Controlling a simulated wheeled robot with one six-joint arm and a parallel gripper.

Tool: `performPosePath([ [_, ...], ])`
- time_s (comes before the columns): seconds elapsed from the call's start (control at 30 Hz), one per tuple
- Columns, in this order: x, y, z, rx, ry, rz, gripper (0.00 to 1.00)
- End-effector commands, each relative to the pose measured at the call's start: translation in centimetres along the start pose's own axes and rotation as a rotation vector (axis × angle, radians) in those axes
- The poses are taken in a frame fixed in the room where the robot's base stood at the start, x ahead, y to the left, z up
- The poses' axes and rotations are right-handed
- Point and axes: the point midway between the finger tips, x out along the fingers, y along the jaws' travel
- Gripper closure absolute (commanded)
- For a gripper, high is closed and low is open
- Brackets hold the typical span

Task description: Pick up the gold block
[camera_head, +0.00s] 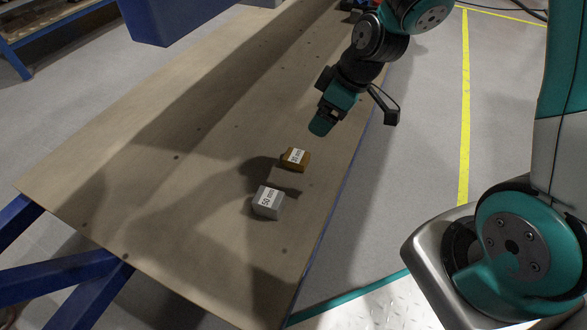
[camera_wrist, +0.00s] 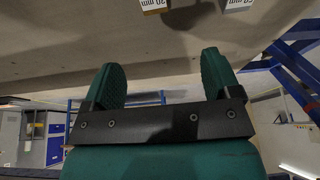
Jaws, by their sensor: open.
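The gold block (camera_head: 304,165) lies on the wooden table with a white printed label on its top. In the wrist view only part of the gold block (camera_wrist: 155,12) shows at the top edge, label included. My gripper (camera_head: 323,126) is above the table, behind and slightly right of the gold block in the head view, apart from it. In the wrist view my gripper (camera_wrist: 164,75) has its two teal fingers spread wide with nothing between them.
A silver-grey block (camera_head: 268,208) with a white label sits nearer the camera, left of the gold one; its edge tops the wrist view. The wooden table (camera_head: 150,200) is mostly bare, its right edge close to the blocks. A blue frame (camera_head: 75,270) supports it.

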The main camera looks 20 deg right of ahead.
Motion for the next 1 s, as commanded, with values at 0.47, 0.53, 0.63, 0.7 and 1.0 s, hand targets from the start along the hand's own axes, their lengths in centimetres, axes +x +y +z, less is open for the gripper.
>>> performPosePath([
  [0.47,9.9,0.5,0.9,0.001,-0.001,0.004,0.17],
  [0.53,11.1,0.5,0.8,0.002,-0.002,0.003,0.17],
  [0.63,12.2,0.5,0.7,0.001,-0.001,0.004,0.17],
  [0.7,12.5,0.5,0.6,0.001,-0.001,0.004,0.17],
  [1.0,14.7,0.8,0.8,0.0,0.0,0.004,0.17],
])
